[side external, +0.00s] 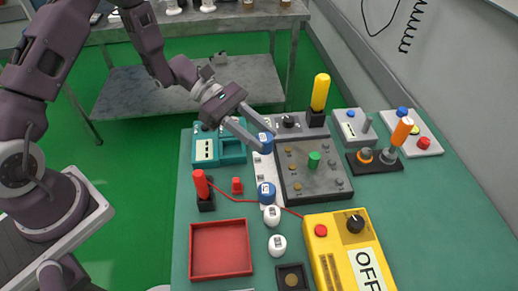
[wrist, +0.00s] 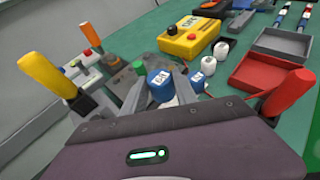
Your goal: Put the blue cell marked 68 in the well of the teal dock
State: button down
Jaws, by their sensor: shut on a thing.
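My gripper (side external: 265,141) is shut on a blue cell (side external: 266,137) at the far end of a white strip (side external: 267,168). I cannot tell if the cell is clear of the strip. In the wrist view this blue cell (wrist: 160,88) sits between the two fingers, with a white label that is hard to read but looks like 68. A second blue cell (side external: 266,193) with a white label stands near the strip's front end; it also shows in the wrist view (wrist: 197,81). The teal dock (side external: 206,151) is left of my gripper, with an open well (side external: 232,153) on its right side.
A grey panel with a green knob (side external: 314,159) is right of the strip. Yellow (side external: 320,92), orange (side external: 401,132) and red (side external: 201,184) levers stand up. A red tray (side external: 221,250) and a yellow box (side external: 350,250) are in front. A red cable crosses the table.

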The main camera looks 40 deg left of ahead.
jog(key=a+r+n+t+y, duration=0.1)
jog(key=a+r+n+t, duration=0.2)
jog(key=a, duration=0.5)
jog(key=a+r+n+t+y, duration=0.2)
jog(key=a+n+t, duration=0.2)
jog(key=a, duration=0.4)
jog(key=d+m+g+h, duration=0.1)
jog(key=d+m+g, duration=0.1)
jog(key=d, duration=0.3)
jog(key=d+f+m+g+h, duration=0.1)
jog(key=d+m+g, duration=0.1)
jog(key=d, duration=0.3)
jog(key=d+f+m+g+h, duration=0.1)
jog(key=d+m+g, duration=0.2)
jog(key=d, duration=0.3)
jog(key=shift+f, duration=0.15)
notch_tip(320, 180, down, 9)
jog(key=shift+f, duration=0.2)
jog(key=shift+f, duration=0.1)
